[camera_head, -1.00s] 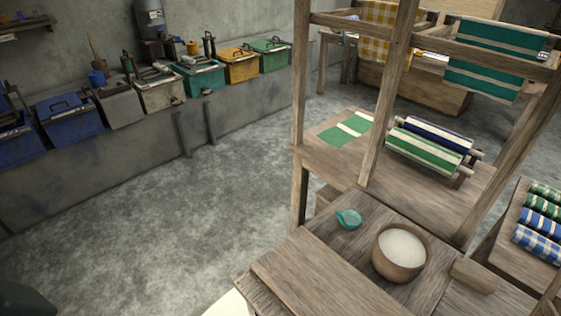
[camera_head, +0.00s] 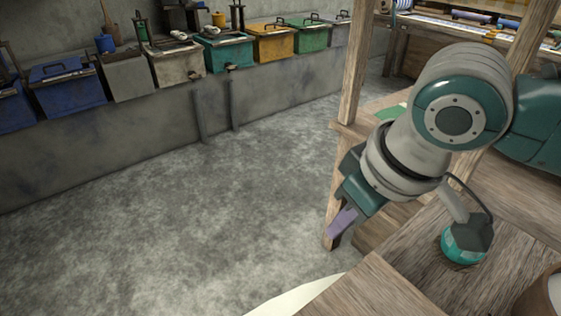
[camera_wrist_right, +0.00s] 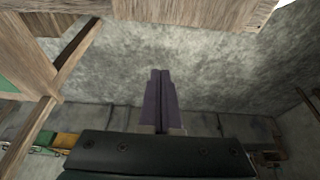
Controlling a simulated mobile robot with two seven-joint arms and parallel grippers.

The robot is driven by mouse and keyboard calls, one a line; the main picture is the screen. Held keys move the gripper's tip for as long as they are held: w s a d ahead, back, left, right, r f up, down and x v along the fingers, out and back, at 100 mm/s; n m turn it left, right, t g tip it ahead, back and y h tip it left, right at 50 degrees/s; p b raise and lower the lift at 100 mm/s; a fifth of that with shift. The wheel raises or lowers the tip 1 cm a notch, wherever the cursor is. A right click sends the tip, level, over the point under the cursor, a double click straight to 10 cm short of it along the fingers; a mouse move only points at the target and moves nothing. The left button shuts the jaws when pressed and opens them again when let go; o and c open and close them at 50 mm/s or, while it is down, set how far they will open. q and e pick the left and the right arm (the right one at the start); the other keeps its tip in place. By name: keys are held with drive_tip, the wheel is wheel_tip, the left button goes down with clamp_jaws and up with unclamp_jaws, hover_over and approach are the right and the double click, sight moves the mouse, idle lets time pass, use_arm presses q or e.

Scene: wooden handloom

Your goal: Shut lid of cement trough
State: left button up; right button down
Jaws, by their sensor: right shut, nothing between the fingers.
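A row of lidded boxes stands along the concrete ledge at the back left. Among them is a plain grey, cement-coloured box (camera_head: 127,80), between a blue box (camera_head: 70,90) and a cream box (camera_head: 178,64). I cannot tell surely whether its lid is open. My right gripper (camera_head: 342,222) hangs over the floor beside the wooden loom, far from the boxes. Its purple fingers are together and empty, as the right wrist view (camera_wrist_right: 160,90) also shows. My left gripper is not in view.
The wooden loom frame (camera_head: 355,70) and its worktop (camera_head: 410,255) fill the right side. The concrete floor (camera_head: 170,220) between loom and ledge is clear.

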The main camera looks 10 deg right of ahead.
drive_tip(key=shift+s+d+f+b, duration=0.1)
drive_tip(key=shift+s+f+b, duration=0.1)
drive_tip(key=shift+f, duration=1.2)
drive_tip(key=shift+s+f+b, duration=0.2)
drive_tip(key=shift+s+f, duration=0.05)
drive_tip(key=shift+f, duration=1.15)
drive_tip(key=shift+s+d+f+b, duration=0.1)
drive_tip(key=shift+s+f+b, duration=0.1)
drive_tip(key=shift+f, duration=1.2)
